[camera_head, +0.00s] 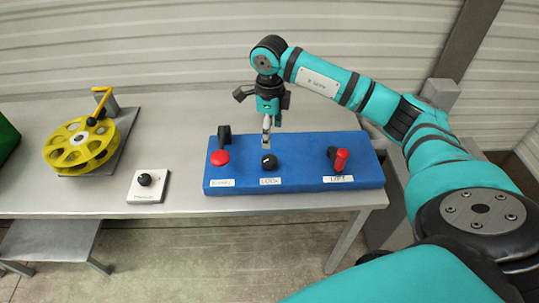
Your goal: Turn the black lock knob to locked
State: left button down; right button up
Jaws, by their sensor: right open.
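The black lock knob (268,161) is a small round knob on the blue control panel (309,143), above a white label that seems to read LOCK (270,181). My right gripper (267,144) is above and just behind the knob, pointing down. It is open and holds nothing that I can see. A small gap shows between its tips and the knob, but I cannot tell the depth exactly. The knob's turn position is too small to read. My left gripper is not in view.
A red knob (219,157) with a black lever behind it is left on the panel. A red-handled lever (341,160) is at its right. A white box with a black dial (146,179) and a yellow reel (80,145) stand left on the grey table (60,202).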

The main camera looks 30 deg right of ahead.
aim_at(269, 159)
notch_tip(269, 159, down, 11)
jog(key=shift+f+p, duration=0.15)
jog(key=shift+p, duration=0.9)
jog(key=c, duration=1.2)
